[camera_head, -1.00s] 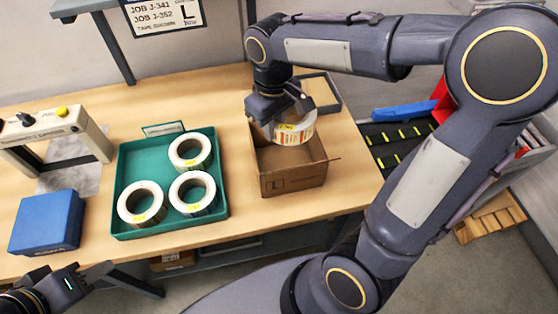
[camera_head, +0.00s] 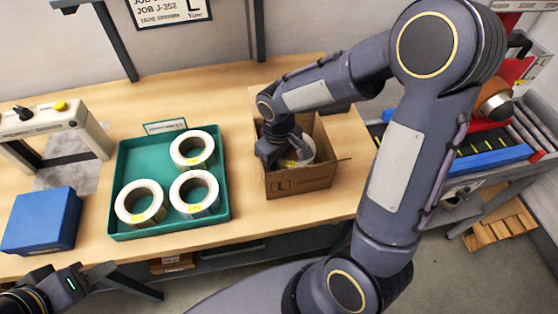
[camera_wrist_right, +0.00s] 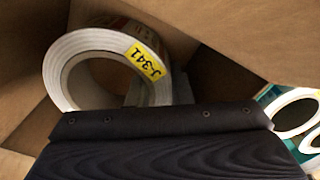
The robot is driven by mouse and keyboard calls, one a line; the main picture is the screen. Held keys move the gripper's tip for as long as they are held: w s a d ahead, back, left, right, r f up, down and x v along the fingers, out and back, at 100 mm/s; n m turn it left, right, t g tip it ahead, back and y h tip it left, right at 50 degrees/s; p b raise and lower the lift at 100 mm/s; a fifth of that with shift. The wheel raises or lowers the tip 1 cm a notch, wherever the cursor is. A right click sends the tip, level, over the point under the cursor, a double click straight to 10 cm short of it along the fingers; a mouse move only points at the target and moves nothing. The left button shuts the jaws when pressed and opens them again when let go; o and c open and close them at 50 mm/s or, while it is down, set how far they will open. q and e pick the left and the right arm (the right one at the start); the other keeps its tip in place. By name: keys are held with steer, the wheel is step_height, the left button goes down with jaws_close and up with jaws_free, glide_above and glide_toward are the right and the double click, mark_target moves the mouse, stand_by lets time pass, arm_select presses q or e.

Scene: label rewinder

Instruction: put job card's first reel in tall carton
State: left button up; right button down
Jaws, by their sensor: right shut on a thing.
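My right gripper (camera_head: 285,160) is down inside the open brown carton (camera_head: 300,182) and is shut on a white label reel (camera_head: 304,152). In the right wrist view the reel (camera_wrist_right: 75,60) has a yellow tag reading J-341, and the carton's walls (camera_wrist_right: 225,30) surround it. Whether the reel touches the carton floor I cannot tell. The carton's front carries an L mark.
A green tray (camera_head: 125,226) left of the carton holds three white reels (camera_head: 193,150). A blue box (camera_head: 42,220) and a white label machine (camera_head: 45,122) stand further left. A conveyor with a blue part (camera_head: 490,160) is at the right.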

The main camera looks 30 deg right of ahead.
steer(key=shift+f, duration=0.2)
steer(key=shift+f, duration=0.1)
steer(key=shift+f+b, duration=0.3)
steer(key=shift+b, duration=0.1)
steer(key=shift+s+f, duration=0.2)
steer(key=shift+f, duration=0.05)
steer(key=c, duration=1.3)
jaws_free()
steer(key=shift+s+d+f, duration=0.1)
steer(key=shift+s+f, duration=0.05)
steer(key=shift+r, duration=0.3)
step_height(320, 180, up, 13)
steer(key=p, duration=0.1)
steer(key=shift+w, duration=0.3)
